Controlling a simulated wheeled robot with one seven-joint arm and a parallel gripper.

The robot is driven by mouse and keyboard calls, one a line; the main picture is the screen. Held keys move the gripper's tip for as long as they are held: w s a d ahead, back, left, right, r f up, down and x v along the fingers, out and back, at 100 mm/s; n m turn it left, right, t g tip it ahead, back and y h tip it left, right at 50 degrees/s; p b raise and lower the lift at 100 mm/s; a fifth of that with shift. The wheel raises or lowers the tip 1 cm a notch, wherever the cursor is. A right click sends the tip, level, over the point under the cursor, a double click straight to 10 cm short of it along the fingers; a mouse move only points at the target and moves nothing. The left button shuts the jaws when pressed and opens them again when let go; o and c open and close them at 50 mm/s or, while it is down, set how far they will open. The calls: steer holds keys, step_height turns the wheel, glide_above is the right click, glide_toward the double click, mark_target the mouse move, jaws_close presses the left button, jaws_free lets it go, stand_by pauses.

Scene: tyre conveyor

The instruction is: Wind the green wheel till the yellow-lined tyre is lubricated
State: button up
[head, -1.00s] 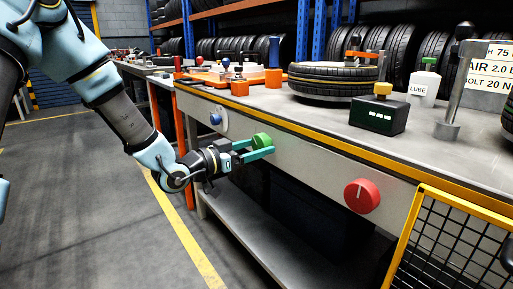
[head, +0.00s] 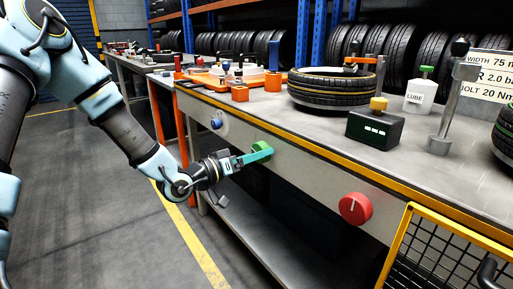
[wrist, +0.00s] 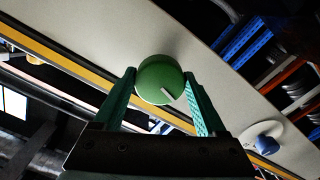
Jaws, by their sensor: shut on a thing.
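The green wheel (head: 262,150) is a round knob on the grey front panel of the bench. My gripper (head: 255,155) is shut on it, and in the wrist view its two teal fingers (wrist: 161,76) press on either side of the wheel (wrist: 158,79). A white mark on the wheel points to the lower right there. The yellow-lined tyre (head: 333,97) lies flat on the bench top. An orange-armed fixture (head: 361,64) shows at its far right side; whether it touches the tyre is unclear. A white bottle marked LUBE (head: 419,97) stands to the right.
A red knob (head: 355,208) and a blue knob (head: 216,123) sit on the same panel. A black box with a yellow button (head: 374,129) and a grey post (head: 450,110) stand on the bench. A yellow mesh guard (head: 440,245) is at lower right; a green-lined tyre (head: 506,130) is at the edge.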

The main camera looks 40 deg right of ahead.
steer(key=shift+r+n+p, duration=0.1)
steer(key=shift+n+p, duration=1)
steer(key=shift+n, duration=0.6)
steer(key=o, duration=1.3)
steer(key=a, duration=1.1)
steer(key=shift+w, duration=0.25)
